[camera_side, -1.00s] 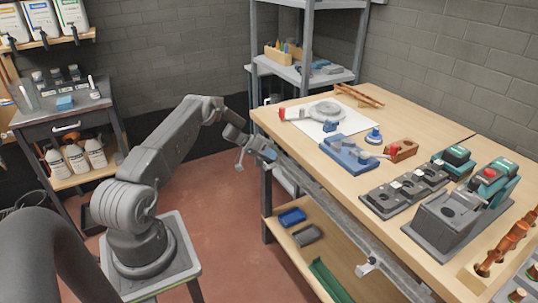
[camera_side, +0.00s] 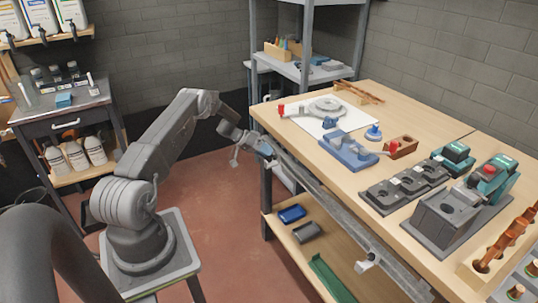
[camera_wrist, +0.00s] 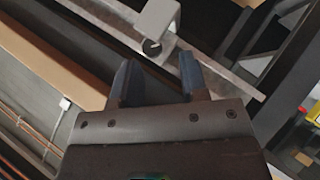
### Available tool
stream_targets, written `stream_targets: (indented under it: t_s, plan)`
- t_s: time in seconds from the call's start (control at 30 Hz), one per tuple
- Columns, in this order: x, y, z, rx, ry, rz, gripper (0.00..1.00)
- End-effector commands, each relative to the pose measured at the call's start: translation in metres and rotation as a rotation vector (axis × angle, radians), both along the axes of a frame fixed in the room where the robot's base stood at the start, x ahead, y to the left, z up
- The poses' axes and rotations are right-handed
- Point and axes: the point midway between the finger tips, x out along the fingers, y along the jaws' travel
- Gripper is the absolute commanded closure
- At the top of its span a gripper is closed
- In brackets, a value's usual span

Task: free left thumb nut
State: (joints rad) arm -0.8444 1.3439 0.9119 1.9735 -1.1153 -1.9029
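My gripper (camera_wrist: 157,78) is open, with two dark blue-grey fingers apart and nothing between them. In the wrist view a light grey clamp-like bracket (camera_wrist: 157,18) sits on a grey rail (camera_wrist: 222,84), just beyond the fingertips. A small dark round part (camera_wrist: 152,47) shows at the bracket's lower end; I cannot tell if it is the thumb nut. In the side view my gripper (camera_side: 266,150) is at the left end of the rail (camera_side: 325,205) along the bench front, and hides detail there. Another light grey bracket (camera_side: 367,265) sits farther right on the rail.
The wooden workbench (camera_side: 400,110) carries a blue fixture (camera_side: 346,150), grey blocks (camera_side: 400,187) and teal devices (camera_side: 495,178). Below, a lower shelf (camera_side: 290,240) holds a blue tray (camera_side: 291,214), a grey tray and a green one. Open floor lies between my base and the bench.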

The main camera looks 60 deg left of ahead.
Motion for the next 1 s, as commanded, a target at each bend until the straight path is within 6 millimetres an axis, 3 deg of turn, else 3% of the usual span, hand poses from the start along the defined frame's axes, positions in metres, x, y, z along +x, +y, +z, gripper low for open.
stream_targets:
  t_s: [0.23, 0.6, 0.77, 1.0]
  plan:
    - [-0.015, 0.011, 0.013, 0.001, -0.002, 0.000, 0.60]
    - [-0.015, 0.012, 0.021, 0.001, -0.003, -0.001, 0.60]
    - [-0.015, 0.012, 0.063, 0.006, -0.007, -0.001, 0.60]
    - [-0.013, 0.008, 0.146, 0.020, -0.019, -0.001, 0.60]
